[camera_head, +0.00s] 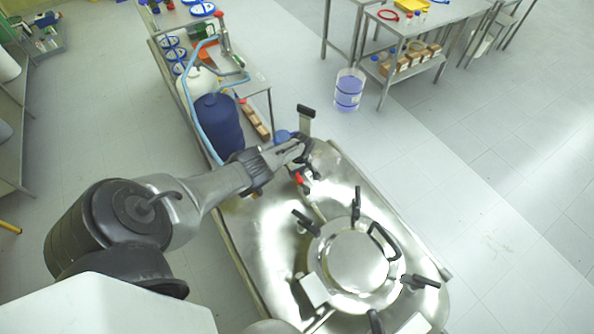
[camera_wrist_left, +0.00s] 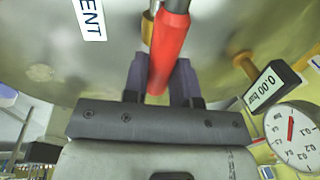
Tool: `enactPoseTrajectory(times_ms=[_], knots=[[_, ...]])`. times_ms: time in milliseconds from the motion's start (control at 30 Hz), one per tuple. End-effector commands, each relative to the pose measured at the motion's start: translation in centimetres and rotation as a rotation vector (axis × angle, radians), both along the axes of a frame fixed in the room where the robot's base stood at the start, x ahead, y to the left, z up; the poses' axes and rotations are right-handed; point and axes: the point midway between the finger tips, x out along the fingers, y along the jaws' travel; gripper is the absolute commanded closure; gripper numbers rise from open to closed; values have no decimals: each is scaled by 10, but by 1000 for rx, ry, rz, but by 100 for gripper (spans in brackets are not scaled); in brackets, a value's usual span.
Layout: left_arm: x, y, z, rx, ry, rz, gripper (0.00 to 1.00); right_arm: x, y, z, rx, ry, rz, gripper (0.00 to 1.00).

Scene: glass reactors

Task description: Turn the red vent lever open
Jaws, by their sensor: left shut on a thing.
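The red vent lever (camera_wrist_left: 170,48) runs between the two fingers of my left gripper (camera_wrist_left: 160,82) in the left wrist view, and the fingers are shut on it. Its upper end meets a dark grey part beside a brass-coloured fitting. A white label reading "ENT" (camera_wrist_left: 90,18), partly cut off, is on the metal surface left of the lever. In the head view a small red part (camera_head: 299,178) shows just below my left gripper (camera_head: 301,160), over the steel vessel top; the wrist hides much of the contact. My right gripper is not in view.
A round dial gauge (camera_wrist_left: 292,130) and a "0.00 bar" display (camera_wrist_left: 270,86) sit close right of the gripper. The steel lid (camera_head: 358,262) has several black clamp handles. A blue drum (camera_head: 218,125) stands behind the forearm.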

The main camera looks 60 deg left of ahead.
Motion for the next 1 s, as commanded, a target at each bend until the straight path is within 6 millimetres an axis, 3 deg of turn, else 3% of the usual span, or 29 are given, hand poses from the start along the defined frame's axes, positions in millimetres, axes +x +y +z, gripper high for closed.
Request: enactPoseTrajectory(times_ms=[333, 367, 600, 867, 1000], knots=[[0, 1, 0, 2, 0, 2, 100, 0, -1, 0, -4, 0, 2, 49], [0, 1, 0, 2, 0, 2, 72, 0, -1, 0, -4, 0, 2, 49], [0, 1, 0, 1, 0, 2, 49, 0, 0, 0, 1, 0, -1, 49], [0, 0, 2, 0, 0, 1, 49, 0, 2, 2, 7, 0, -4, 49], [2, 1, 16, 0, -1, 2, 49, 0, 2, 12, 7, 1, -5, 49]])
